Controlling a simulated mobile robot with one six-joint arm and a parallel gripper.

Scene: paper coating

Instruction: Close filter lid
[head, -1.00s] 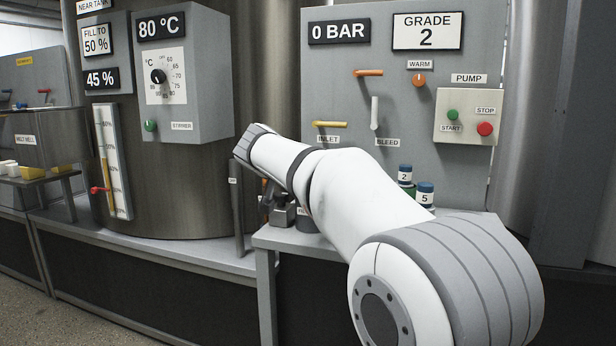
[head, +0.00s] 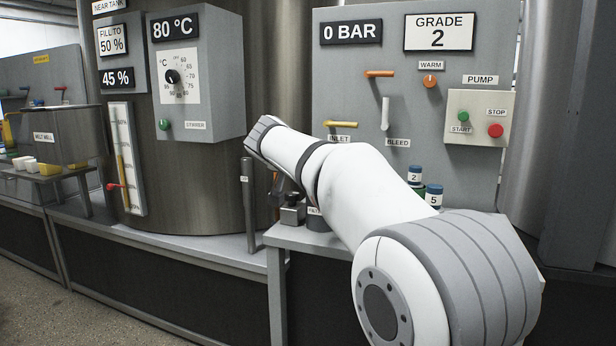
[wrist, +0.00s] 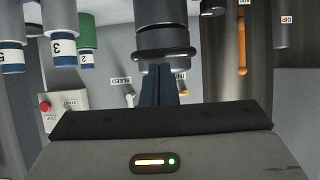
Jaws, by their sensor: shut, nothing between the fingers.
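The wrist view is upside down. In it my gripper (wrist: 163,80) is shut, its dark fingers close together with nothing held. Their tips meet or overlap the rim of a dark round housing (wrist: 165,38), which looks like the filter; I cannot tell whether they touch it. A wider dark ring at that end may be its lid, but its state is unclear. In the head view a grey cylinder with a partly hidden label (head: 316,218) stands on the bench behind my arm. My arm hides most of the gripper and filter there.
Numbered bottles (head: 433,196) stand on the bench right of my arm; several show in the wrist view (wrist: 65,48). The panel behind carries the yellow inlet handle (head: 341,125), white bleed handle (head: 385,113) and pump box (head: 477,118). A dark post (head: 248,205) stands to the left.

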